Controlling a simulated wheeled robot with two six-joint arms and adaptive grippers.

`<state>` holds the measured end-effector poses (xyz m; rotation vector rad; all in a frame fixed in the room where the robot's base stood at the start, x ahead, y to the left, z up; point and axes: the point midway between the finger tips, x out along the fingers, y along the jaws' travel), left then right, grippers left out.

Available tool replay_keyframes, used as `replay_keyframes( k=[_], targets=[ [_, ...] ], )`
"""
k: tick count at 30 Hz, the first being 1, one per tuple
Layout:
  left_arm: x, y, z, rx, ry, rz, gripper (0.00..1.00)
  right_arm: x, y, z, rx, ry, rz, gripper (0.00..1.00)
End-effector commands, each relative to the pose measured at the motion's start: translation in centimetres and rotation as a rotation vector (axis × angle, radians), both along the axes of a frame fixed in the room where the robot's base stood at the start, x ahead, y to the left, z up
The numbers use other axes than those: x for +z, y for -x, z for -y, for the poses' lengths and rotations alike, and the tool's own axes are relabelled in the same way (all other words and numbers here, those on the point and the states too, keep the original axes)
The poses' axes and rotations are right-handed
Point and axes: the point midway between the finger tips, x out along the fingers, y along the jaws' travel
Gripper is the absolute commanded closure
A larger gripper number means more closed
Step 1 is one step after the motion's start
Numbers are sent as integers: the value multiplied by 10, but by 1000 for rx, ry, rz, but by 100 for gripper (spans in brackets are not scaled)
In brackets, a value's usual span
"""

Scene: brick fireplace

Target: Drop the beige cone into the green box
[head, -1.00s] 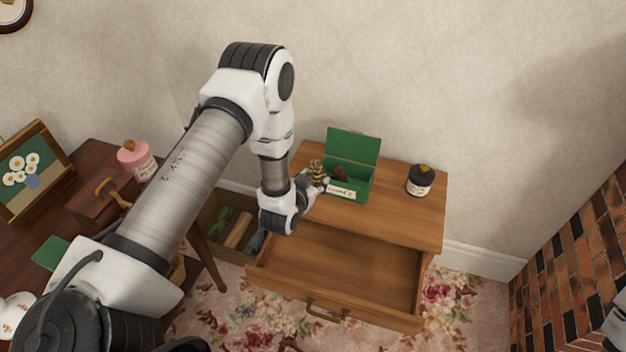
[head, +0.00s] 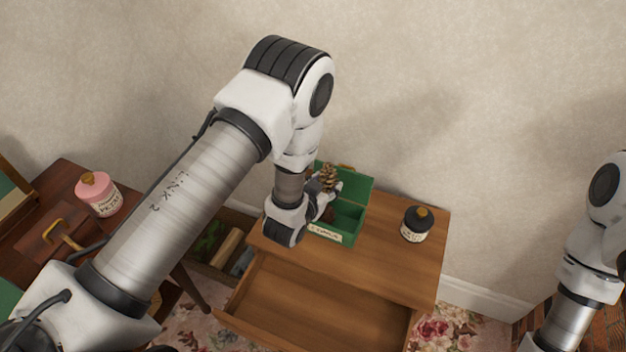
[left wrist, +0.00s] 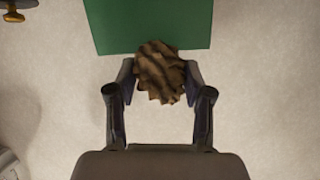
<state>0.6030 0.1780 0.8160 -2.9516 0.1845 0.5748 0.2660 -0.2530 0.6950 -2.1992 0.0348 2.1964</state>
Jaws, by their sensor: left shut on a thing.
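The beige cone (head: 328,178) is a pine cone held in my left gripper (head: 331,188), in front of the raised lid of the green box. In the left wrist view the cone (left wrist: 160,72) sits between the two fingers, which are shut on it. The green box (head: 348,222) stands open on the wooden cabinet, with a paper label on its front. My left wrist hides the box's left part. A dark brown cone (head: 328,214) shows partly inside the box. My right gripper is out of view; only part of the right arm shows at the right edge.
The wooden cabinet (head: 400,250) has its drawer (head: 310,310) pulled open and empty where visible. A dark jar (head: 417,223) stands right of the box. A pink jar (head: 97,194) stands on the dark table at left. The wall is behind the cabinet.

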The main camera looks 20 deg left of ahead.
Motion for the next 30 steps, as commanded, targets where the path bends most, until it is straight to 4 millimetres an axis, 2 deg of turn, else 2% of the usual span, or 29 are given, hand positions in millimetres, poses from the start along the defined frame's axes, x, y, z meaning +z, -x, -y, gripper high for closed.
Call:
replay_keyframes(
  k=[10,14,20,21,23,24,30],
  targets=[
    [-51,0,-1,1,1,0,77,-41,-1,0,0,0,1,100],
    [-58,0,-1,1,0,-1,77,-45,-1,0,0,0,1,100],
    [-56,0,-1,1,1,0,77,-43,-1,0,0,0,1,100],
    [-56,0,-1,1,1,0,46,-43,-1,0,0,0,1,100],
    [-56,0,-1,1,1,0,24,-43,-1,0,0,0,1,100],
    [-56,0,-1,1,1,0,20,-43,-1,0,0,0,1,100],
    [-56,0,-1,1,1,0,20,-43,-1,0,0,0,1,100]
  ],
)
